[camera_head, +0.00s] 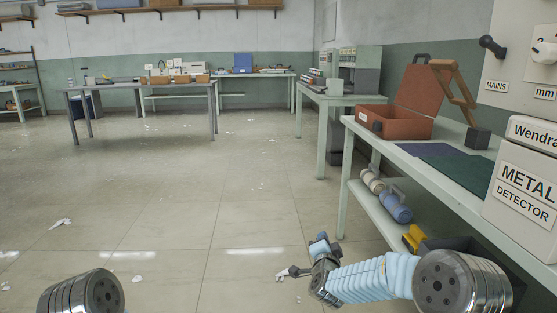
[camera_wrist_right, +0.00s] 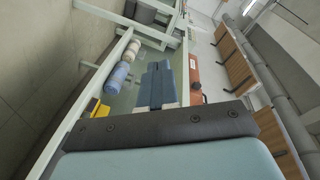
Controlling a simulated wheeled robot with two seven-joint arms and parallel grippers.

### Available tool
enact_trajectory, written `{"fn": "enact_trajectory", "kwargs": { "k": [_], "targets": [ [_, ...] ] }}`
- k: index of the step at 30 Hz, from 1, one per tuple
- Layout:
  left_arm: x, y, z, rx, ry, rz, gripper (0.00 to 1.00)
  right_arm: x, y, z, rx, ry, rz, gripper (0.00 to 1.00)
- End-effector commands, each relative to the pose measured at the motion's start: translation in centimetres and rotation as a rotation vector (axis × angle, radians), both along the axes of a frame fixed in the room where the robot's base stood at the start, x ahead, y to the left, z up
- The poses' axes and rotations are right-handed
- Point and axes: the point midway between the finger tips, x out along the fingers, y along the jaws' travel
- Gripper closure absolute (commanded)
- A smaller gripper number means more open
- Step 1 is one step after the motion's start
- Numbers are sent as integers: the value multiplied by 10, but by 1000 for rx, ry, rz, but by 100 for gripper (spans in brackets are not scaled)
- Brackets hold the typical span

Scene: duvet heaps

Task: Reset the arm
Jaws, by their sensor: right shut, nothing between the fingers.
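My right arm comes in from the lower right of the head view, with light blue links stretched leftward over the floor. Its right gripper (camera_head: 321,238) is at the far end, small in this view, in front of the bench and apart from it. In the right wrist view the two blue-grey fingers (camera_wrist_right: 157,64) lie side by side, shut and empty. My left gripper is not in view; only a round metal joint of mine shows at the lower left of the head view.
The bench (camera_head: 465,193) along the right bears an open red-brown case (camera_head: 394,122) and a metal detector box (camera_head: 522,198). Its lower shelf holds blue (camera_head: 397,208) and cream (camera_head: 372,180) cylinders and a yellow item (camera_head: 415,237). The floor (camera_head: 170,205) left and ahead is open, with paper scraps.

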Motion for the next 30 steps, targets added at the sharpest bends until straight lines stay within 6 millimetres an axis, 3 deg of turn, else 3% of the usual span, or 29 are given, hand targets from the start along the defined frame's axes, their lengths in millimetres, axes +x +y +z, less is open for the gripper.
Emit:
{"fn": "enact_trajectory", "kwargs": {
  "k": [1, 5, 6, 8, 12, 15, 18, 21, 25, 30],
  "targets": [
    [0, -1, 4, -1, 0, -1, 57, -15, 1, -40, -53, 105, 49, 100],
    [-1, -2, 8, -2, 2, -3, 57, -72, 5, -141, -181, 377, 209, 100],
    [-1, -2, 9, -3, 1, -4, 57, -95, 7, -168, -213, 459, 264, 100],
    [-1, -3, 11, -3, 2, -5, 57, -132, 8, -205, -254, 578, 347, 100],
    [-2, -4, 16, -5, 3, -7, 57, -234, 10, -273, -318, 841, 560, 100],
    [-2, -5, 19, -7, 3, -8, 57, -306, 12, -299, -335, 991, 708, 100],
    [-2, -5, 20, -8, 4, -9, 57, -363, 14, -310, -336, 1100, 831, 100],
    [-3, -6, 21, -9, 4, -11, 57, -400, 15, -313, -332, 1164, 914, 100],
    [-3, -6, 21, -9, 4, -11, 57, -420, 16, -314, -328, 1198, 960, 100],
    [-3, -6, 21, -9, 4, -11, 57, -421, 16, -314, -329, 1198, 963, 100]
  ]
}}
